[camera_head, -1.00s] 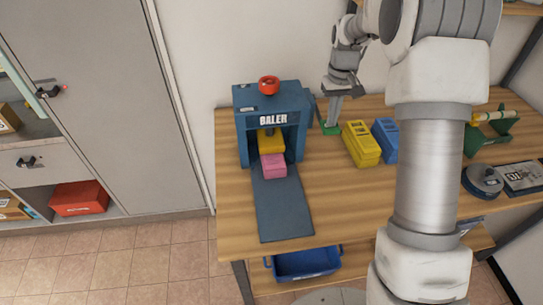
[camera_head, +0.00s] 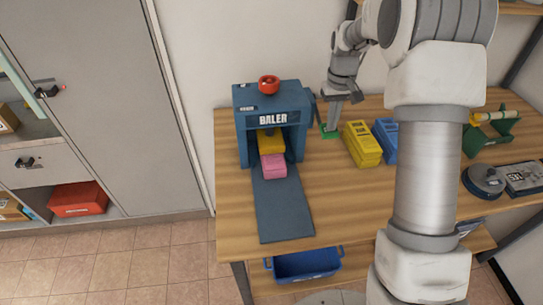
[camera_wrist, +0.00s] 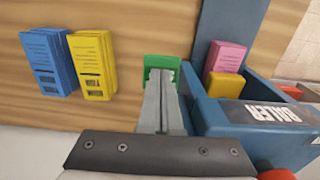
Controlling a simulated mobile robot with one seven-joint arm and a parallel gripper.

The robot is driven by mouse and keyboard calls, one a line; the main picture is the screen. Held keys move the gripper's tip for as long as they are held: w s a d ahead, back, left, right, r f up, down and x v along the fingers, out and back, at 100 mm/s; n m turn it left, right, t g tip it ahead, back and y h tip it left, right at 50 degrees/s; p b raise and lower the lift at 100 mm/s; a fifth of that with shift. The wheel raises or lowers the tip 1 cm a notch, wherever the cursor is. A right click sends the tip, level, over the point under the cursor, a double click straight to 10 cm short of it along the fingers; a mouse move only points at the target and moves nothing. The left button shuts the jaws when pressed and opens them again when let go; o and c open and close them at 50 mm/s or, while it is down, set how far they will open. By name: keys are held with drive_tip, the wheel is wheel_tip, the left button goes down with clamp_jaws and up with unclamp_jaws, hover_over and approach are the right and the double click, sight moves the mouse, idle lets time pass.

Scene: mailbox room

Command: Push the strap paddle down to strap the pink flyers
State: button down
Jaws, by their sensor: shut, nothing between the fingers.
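The pink flyers (camera_head: 272,166) are a bundle at the front opening of the blue baler (camera_head: 243,135); they also show in the wrist view (camera_wrist: 230,55). A yellow block (camera_head: 270,143) sits just behind them, inside the baler. A green paddle (camera_head: 330,134), seemingly the strap paddle, is low at the baler's right side, near the table top. It also shows in the wrist view (camera_wrist: 162,62). My gripper (camera_wrist: 158,74) is shut and empty, pointing down. Its fingertips overlap the green paddle in view; whether they touch it I cannot tell.
Yellow flyers (camera_head: 361,146) and blue flyers (camera_head: 386,138) stand right of the paddle on the wooden table (camera_head: 345,205). A red knob (camera_head: 269,83) tops the baler. A dark mat (camera_head: 282,210) runs out its front. A blue bin (camera_head: 307,264) sits below.

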drive_tip(key=shift+f, duration=0.1)
drive_tip(key=shift+w+f+b, duration=0.1)
drive_tip(key=shift+f+b, duration=0.2)
drive_tip(key=shift+f, duration=0.4)
idle(0.7)
wheel_tip(320, 180, up, 11)
drive_tip(key=p, duration=0.7)
drive_tip(key=shift+p, duration=0.35)
drive_tip(key=shift+r, duration=0.2)
